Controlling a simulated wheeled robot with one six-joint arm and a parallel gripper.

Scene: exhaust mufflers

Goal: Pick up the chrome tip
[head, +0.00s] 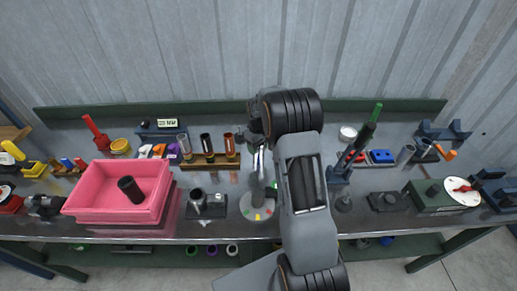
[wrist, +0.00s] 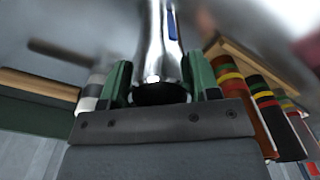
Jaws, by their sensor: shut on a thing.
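The chrome tip (wrist: 155,42) is a shiny flared metal tube with a small blue mark on its side and a dark open end. In the wrist view it stands between the two green fingers of my gripper (wrist: 158,80), which is shut on it. In the head view my gripper (head: 257,138) hangs beside my wrist, with the chrome tip (head: 262,160) showing only in part below it. The tip is over the bench, near a round grey base with coloured marks (head: 246,210). Whether it touches anything below is hard to tell.
A wooden rack (head: 210,161) with several tubes stands just left of my gripper. A pink crate (head: 85,205) holding a black tube (head: 131,189) is further left. A green tool with a dial (head: 463,191) is at the right. My arm covers the bench's middle.

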